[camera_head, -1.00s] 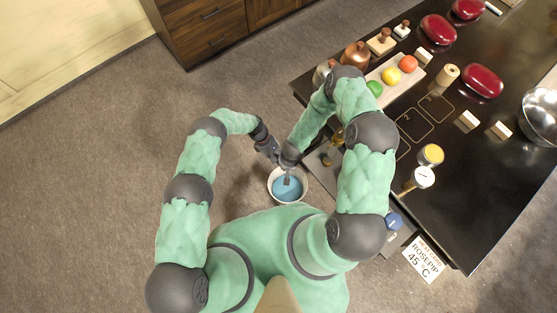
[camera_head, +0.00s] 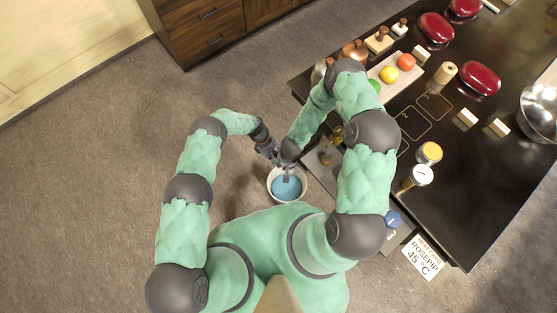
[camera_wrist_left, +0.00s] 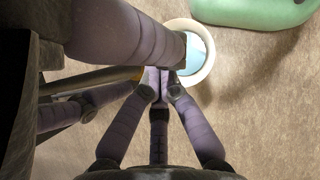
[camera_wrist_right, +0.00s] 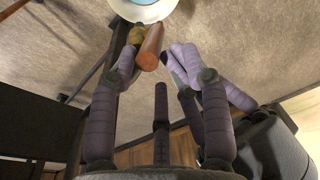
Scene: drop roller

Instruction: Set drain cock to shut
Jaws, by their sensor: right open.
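The drain cock shows in the right wrist view as a reddish-brown handle (camera_wrist_right: 150,47) beside a brass part (camera_wrist_right: 136,35). My right gripper (camera_wrist_right: 156,58) is open, with the handle between its spread fingers, nearer the left one. I cannot tell whether they touch. In the head view my right gripper (camera_head: 287,172) is over a white bowl (camera_head: 304,194) of blue liquid; the cock is hidden there. My left gripper (camera_head: 275,154) is close to its left. In the left wrist view my left gripper's fingertips (camera_wrist_left: 160,76) meet, apparently empty.
The dark table (camera_head: 450,215) stands to the right, with a yellow-topped jar (camera_head: 429,153), a dial gauge (camera_head: 421,175) and a tray of coloured balls (camera_head: 389,74). Floor to the left is free.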

